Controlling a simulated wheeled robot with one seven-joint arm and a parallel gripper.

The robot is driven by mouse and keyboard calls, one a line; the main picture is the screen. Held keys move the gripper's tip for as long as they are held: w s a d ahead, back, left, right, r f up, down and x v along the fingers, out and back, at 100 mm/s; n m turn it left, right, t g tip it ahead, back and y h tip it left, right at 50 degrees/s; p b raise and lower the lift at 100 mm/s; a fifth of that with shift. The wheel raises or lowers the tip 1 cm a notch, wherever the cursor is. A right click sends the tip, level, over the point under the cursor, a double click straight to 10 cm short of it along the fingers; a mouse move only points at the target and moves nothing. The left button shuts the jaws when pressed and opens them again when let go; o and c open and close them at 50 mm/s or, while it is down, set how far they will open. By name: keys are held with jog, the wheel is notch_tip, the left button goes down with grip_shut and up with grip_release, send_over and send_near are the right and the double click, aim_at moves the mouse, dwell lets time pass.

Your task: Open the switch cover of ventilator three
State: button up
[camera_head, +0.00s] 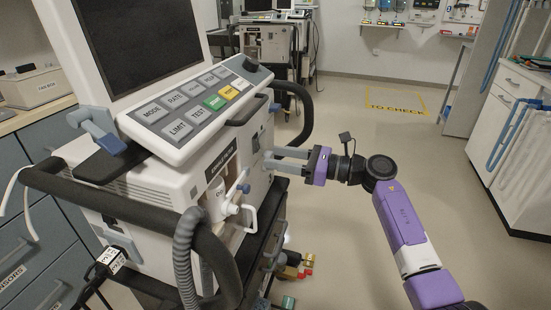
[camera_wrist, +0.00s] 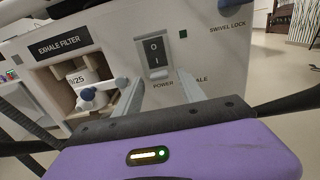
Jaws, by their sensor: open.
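The near ventilator (camera_head: 215,150) has a tilted key panel and a dark screen; I see no number three on it. In the wrist view its power switch (camera_wrist: 155,58), marked O and I, sits in a dark frame above the word POWER. I cannot tell a separate cover from the frame, or whether one is open. My gripper (camera_head: 270,160) is in front of the ventilator's side panel. In the wrist view its two grey fingers (camera_wrist: 157,92) are apart, below and on either side of the switch, with nothing between them. Contact with the panel cannot be told.
An exhale filter (camera_wrist: 85,85) with a blue knob sits in a recess left of the switch. Black handle rails (camera_head: 300,105) and a grey hose (camera_head: 186,255) are close by. Another ventilator (camera_head: 268,45) stands behind. The floor at right is open.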

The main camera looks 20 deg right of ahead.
jog(key=shift+w+a, duration=0.3)
jog(key=shift+a, duration=0.1)
jog(key=shift+c, duration=0.2)
grip_shut()
jog(key=shift+r, duration=0.1)
